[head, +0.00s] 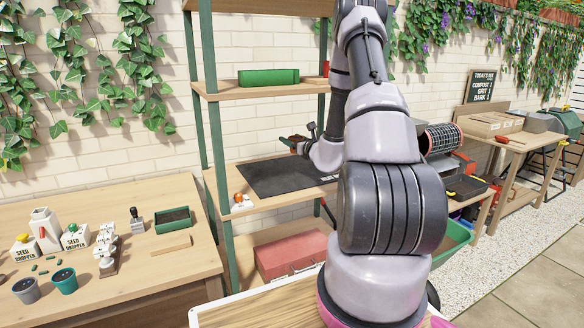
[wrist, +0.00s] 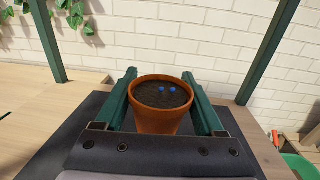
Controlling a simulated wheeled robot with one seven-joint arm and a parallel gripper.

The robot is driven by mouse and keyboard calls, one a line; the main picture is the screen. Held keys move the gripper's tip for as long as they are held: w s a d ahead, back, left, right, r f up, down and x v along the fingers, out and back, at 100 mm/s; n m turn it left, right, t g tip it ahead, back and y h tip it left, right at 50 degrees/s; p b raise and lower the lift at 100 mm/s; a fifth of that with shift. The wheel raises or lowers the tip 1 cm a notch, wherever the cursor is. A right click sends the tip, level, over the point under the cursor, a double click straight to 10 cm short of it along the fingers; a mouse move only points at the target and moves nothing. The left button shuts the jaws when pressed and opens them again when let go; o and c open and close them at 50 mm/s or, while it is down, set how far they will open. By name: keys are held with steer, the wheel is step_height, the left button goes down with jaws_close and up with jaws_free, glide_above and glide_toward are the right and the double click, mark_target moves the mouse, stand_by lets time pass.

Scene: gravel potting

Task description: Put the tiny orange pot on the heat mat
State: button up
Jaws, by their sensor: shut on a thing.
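My gripper (wrist: 160,88) has its green fingers closed on either side of a small orange pot (wrist: 160,121). The pot is upright, filled with dark soil with two blue specks on top. The black heat mat (head: 262,181) lies on the middle shelf in the head view; its dark surface (wrist: 62,133) also shows around the gripper in the wrist view. In the head view my gripper (head: 293,140) is over the back part of the mat, and the pot is hard to make out. The pot's base is hidden, so I cannot tell whether it touches the mat.
A white box with an orange part (head: 241,203) sits at the shelf's front left. Green shelf posts (head: 194,75) flank the space. A green planter (head: 268,77) stands on the shelf above. The left bench (head: 175,265) holds pots, bottles and a tray.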

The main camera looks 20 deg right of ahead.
step_height(320, 180, down, 8)
steer(key=shift+f, duration=0.2)
stand_by(0.3)
steer(key=o, duration=1.4)
steer(key=shift+f, duration=0.1)
